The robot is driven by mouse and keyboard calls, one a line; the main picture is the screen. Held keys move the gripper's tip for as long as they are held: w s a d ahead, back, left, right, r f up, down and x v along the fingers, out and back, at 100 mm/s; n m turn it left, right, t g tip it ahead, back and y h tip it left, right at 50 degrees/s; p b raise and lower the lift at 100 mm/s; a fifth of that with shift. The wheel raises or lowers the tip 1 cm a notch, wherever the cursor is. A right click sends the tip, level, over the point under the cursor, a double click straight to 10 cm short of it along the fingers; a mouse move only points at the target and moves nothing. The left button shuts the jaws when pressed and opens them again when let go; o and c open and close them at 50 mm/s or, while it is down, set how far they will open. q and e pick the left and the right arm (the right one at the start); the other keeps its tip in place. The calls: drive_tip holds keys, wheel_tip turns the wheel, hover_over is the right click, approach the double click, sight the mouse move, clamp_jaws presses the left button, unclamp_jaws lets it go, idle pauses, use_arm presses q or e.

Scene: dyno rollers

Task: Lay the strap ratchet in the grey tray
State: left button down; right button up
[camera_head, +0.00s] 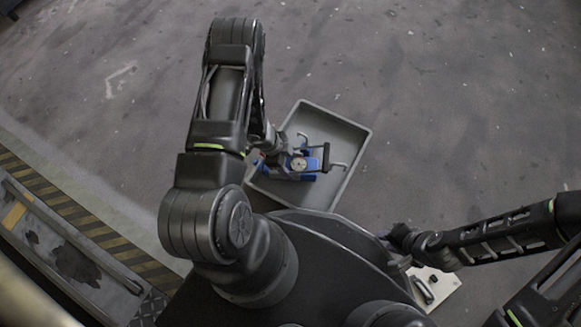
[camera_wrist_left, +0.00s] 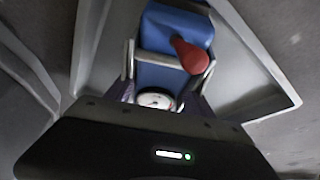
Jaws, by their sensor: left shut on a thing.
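The grey tray (camera_head: 362,135) lies on the floor in front of me, and its walls also show in the wrist view (camera_wrist_left: 90,45). A blue body with metal hooks, a round white dial and a red knob appears over the tray's inside; I take it to be the strap ratchet (camera_head: 309,177). It also shows in the left wrist view (camera_wrist_left: 160,72). My left gripper (camera_head: 283,158) is shut on it, its fingers partly hidden. Whether it touches the tray floor I cannot tell. My right gripper (camera_head: 398,236) is near my base, its fingers unclear.
A pale plate with a dark handle (camera_head: 430,289) lies at the lower right, by my right arm. A yellow-and-black striped edge (camera_head: 75,212) and a metal ledge (camera_head: 70,262) run along the left. The grey floor beyond the tray is clear.

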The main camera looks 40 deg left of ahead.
use_arm(q)
drive_tip(key=shift+f, duration=0.45)
drive_tip(key=shift+c, duration=1.9)
unclamp_jaws()
drive_tip(key=p+v, duration=0.5)
drive_tip(key=v, duration=0.6)
drive_tip(key=shift+r, duration=0.1)
drive_tip(key=shift+s+a+r, duration=0.15)
drive_tip(key=shift+s+r, duration=0.05)
drive_tip(key=shift+r, duration=0.2)
